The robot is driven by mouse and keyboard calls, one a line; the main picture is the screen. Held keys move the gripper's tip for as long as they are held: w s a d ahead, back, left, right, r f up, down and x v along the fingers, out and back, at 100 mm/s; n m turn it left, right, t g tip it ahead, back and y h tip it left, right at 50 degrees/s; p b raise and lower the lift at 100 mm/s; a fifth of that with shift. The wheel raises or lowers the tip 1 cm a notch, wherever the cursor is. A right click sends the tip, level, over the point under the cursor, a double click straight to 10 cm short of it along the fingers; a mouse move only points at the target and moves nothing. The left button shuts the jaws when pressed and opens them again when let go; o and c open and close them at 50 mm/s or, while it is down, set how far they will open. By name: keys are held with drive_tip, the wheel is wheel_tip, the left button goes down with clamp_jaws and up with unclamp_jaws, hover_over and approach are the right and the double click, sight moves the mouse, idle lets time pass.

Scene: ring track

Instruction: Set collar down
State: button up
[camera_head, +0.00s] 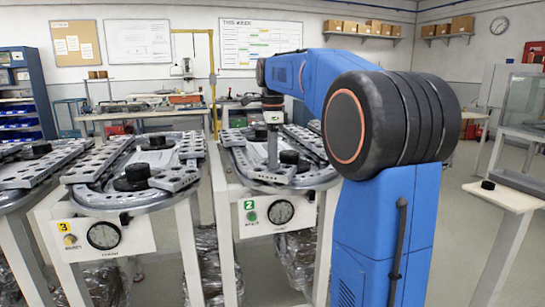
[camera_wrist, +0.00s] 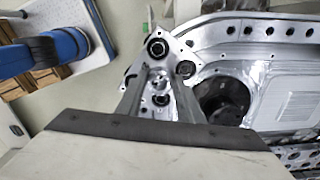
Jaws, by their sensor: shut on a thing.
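My gripper (camera_head: 273,166) points down over the ring track of station 2 (camera_head: 250,160) in the head view. In the wrist view my gripper (camera_wrist: 156,78) has its two fingers closing on a small shiny round metal piece, which looks like the collar (camera_wrist: 159,82). The fingers and their mount hide part of it. Directly below or around it is a light metal plate (camera_wrist: 178,47) with several dark round holes or rings. I cannot tell whether the collar touches the plate.
A black disc (camera_head: 289,157) sits on the station 2 track right of my gripper. Station 3 (camera_head: 105,235) stands at left with more black discs (camera_head: 137,173). A side table (camera_head: 503,197) with a small black piece (camera_head: 488,184) is at right. Open floor lies between.

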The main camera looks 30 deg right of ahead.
drive_tip(key=o, duration=1.2)
drive_tip(key=shift+f, duration=0.1)
drive_tip(key=shift+c, duration=0.2)
wheel_tip(320, 180, up, 12)
drive_tip(key=shift+s, duration=0.1)
drive_tip(key=s+a+f+n+t, duration=0.1)
drive_tip(key=s+a+f+n, duration=0.4)
drive_tip(key=s+f, duration=0.5)
drive_tip(key=s+a+f+n+t, duration=0.2)
drive_tip(key=s+a+f+n, duration=0.3)
drive_tip(key=s+f+n, duration=0.5)
drive_tip(key=s+a+f+n+t, duration=0.1)
drive_tip(key=s+a+f+n, duration=0.4)
drive_tip(key=f, duration=0.8)
drive_tip(key=s+n, duration=0.3)
drive_tip(key=s, duration=0.2)
drive_tip(key=shift+s+a+f+t, duration=0.15)
drive_tip(key=shift+a+f+t, duration=0.1)
drive_tip(key=shift+t, duration=0.15)
